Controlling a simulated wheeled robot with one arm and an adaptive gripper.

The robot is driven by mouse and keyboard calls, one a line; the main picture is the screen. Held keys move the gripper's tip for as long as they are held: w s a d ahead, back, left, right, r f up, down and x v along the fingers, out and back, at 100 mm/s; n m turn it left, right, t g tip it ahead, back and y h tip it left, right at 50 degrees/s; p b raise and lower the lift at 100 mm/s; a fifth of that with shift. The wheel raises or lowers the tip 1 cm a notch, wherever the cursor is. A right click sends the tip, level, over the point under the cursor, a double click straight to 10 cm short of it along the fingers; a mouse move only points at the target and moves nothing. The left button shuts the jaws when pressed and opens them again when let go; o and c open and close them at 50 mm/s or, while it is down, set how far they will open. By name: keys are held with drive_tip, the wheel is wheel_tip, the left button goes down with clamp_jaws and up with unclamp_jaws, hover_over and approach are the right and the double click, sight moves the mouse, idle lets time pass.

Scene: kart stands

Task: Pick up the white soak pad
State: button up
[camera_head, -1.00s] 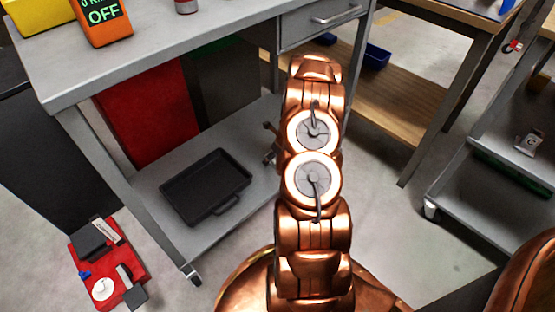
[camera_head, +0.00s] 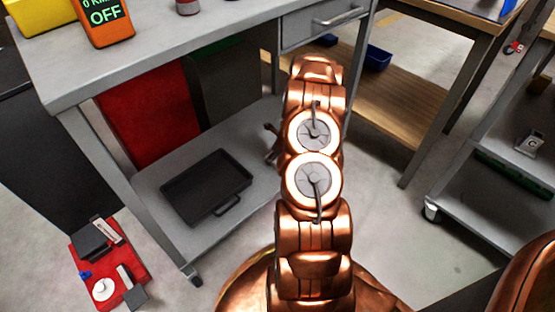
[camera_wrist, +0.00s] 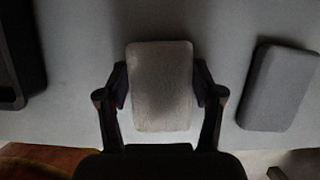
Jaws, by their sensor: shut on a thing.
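In the wrist view, the soak pad (camera_wrist: 160,86), a pale rounded block that looks greyish in shadow, sits between the two fingers of my gripper (camera_wrist: 161,90). The fingers touch it on its left and right sides, and my gripper is shut on it. A grey surface lies behind the pad; I cannot tell whether the pad still rests on it. In the head view my copper arm hides the pad and most of the gripper, beside the cart's lower shelf.
A second, grey pad (camera_wrist: 278,88) lies close on the right in the wrist view. A black tray (camera_head: 206,187) is on the lower shelf (camera_head: 150,180) to the left. A red kit (camera_head: 108,268) lies on the floor. A grey cart (camera_head: 500,190) stands at right.

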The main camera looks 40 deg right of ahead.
drive_tip(key=shift+r+b, duration=0.2)
drive_tip(key=shift+b, duration=0.15)
wheel_tip(320, 180, up, 4)
drive_tip(key=p, duration=0.2)
drive_tip(key=shift+p, duration=0.4)
drive_tip(key=shift+s+a+f, duration=0.15)
drive_tip(key=shift+s+a, duration=0.1)
drive_tip(key=shift+s, duration=0.1)
drive_tip(key=shift+s+a, duration=0.6)
drive_tip(key=shift+a, duration=0.2)
drive_tip(key=shift+s+a+r, duration=0.15)
drive_tip(key=shift+s+r, duration=0.05)
drive_tip(key=shift+s, duration=0.2)
drive_tip(key=s+a+r, duration=0.1)
drive_tip(key=s+a, duration=0.7)
drive_tip(key=s, duration=0.1)
drive_tip(key=shift+a, duration=0.15)
drive_tip(key=shift+s, duration=0.1)
